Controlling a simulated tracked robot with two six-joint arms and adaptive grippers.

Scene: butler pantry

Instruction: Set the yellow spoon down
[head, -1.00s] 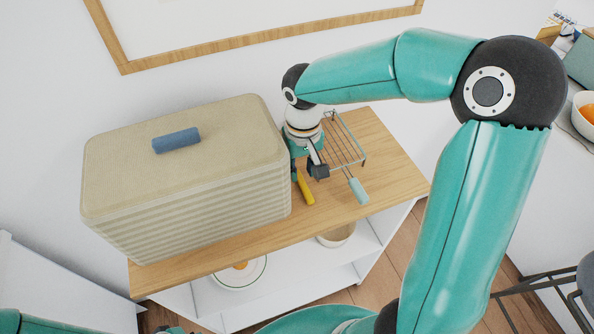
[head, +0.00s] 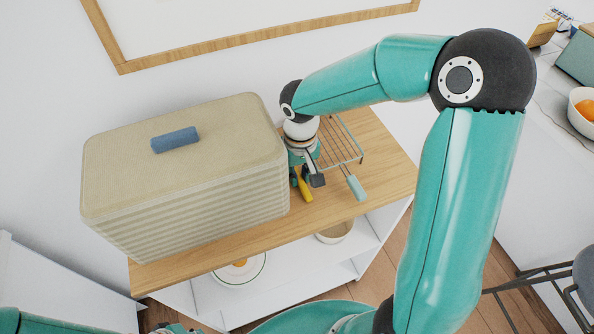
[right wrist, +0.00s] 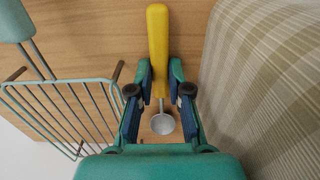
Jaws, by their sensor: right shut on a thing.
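The yellow spoon (head: 305,189) has a yellow handle and a small grey metal bowl. In the right wrist view the spoon (right wrist: 157,35) lies lengthwise between the fingers, handle towards the top and bowl towards my palm. My right gripper (head: 306,179) is shut on it, low over the wooden top (head: 335,212) of the white shelf unit. I cannot tell whether the spoon touches the wood. In the head view the gripper hides the bowl.
A large beige ribbed box (head: 190,200) with a blue handle (head: 175,140) stands close left of the gripper. A wire rack (head: 343,142) with a light-blue handle (head: 357,188) lies close on the right. Bare wood shows along the front edge.

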